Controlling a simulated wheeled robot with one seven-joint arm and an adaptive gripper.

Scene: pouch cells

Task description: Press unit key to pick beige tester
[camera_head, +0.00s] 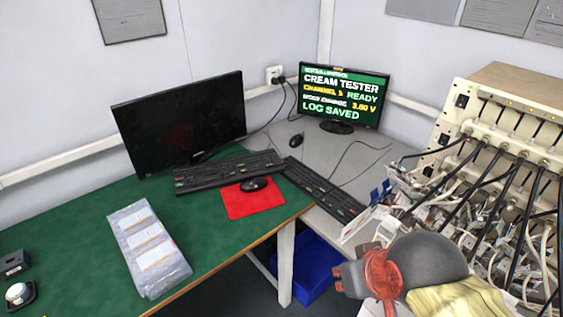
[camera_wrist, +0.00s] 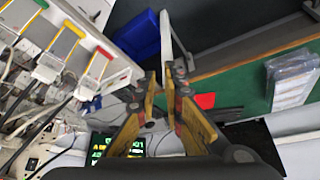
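The beige tester (camera_head: 455,128) stands at the right with rows of cables and clips; part of it shows at the left of the wrist view (camera_wrist: 117,62). The monitor (camera_head: 340,97) reads CREAM TESTER, CHANNEL 5 READY, 3.80 V and LOG SAVED. One black keyboard (camera_head: 225,171) lies on the green desk and another (camera_head: 322,190) on the grey table. No unit key can be made out on either. My gripper (camera_head: 345,277) is low in front of the tester, apart from both keyboards. In the wrist view its fingertips (camera_wrist: 160,75) are close together with nothing visible between them; whether they touch is unclear.
A dark monitor (camera_head: 180,122) stands on the green desk (camera_head: 70,240). A black mouse (camera_head: 254,184) rests on a red mat (camera_head: 245,205). Packaged pouches (camera_head: 148,248) lie at front left. A blue bin (camera_head: 310,268) sits below the grey table. Loose cables cross the grey table.

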